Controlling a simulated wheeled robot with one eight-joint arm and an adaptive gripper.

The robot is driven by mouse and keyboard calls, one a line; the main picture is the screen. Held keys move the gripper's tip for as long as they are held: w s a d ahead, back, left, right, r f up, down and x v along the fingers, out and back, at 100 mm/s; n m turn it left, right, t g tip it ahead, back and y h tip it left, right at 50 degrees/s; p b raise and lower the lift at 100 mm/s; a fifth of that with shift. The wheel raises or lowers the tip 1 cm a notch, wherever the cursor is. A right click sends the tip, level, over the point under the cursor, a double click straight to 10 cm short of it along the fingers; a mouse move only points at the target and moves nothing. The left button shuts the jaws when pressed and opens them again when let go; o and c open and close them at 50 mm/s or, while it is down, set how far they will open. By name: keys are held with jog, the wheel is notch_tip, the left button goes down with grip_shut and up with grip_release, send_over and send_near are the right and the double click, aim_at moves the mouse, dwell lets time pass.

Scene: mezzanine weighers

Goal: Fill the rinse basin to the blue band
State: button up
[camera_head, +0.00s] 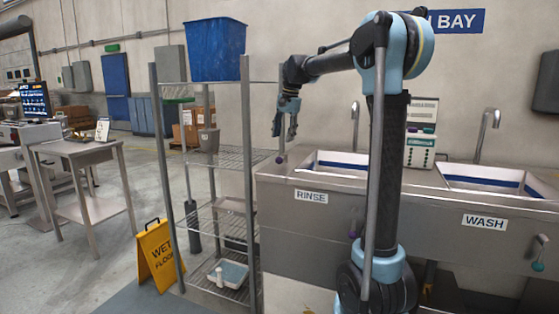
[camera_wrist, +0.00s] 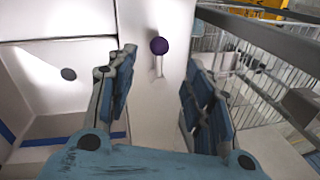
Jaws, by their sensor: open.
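The rinse basin (camera_head: 350,157) is the left sink in the steel counter, above the RINSE label. Its blue band runs around the inner wall; the wrist view shows the white basin (camera_wrist: 45,95), a dark drain and part of the band (camera_wrist: 64,137). No water shows clearly. A tap spout (camera_head: 355,118) rises behind it. A purple ball knob (camera_head: 280,160) on a short pale stem stands at the counter's left end. In the wrist view the knob (camera_wrist: 159,46) lies ahead, between the fingertips in the picture. My gripper (camera_head: 284,130) is open and empty, above the knob and apart from it.
The wash basin (camera_head: 490,180) is to the right, with its own tap. A wire shelf rack (camera_head: 215,155) with a blue bin (camera_head: 216,49) stands close left of the counter. A yellow wet-floor sign (camera_head: 158,254) stands on the floor.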

jog(key=f, duration=0.3)
jog(key=a+f, duration=0.1)
jog(key=f, duration=0.3)
jog(key=w+f, duration=0.1)
jog(key=f, duration=0.2)
jog(key=shift+a+f, duration=0.35)
jog(key=shift+a, duration=0.05)
jog(key=shift+c, duration=0.2)
grip_shut()
jog(key=shift+a, duration=0.1)
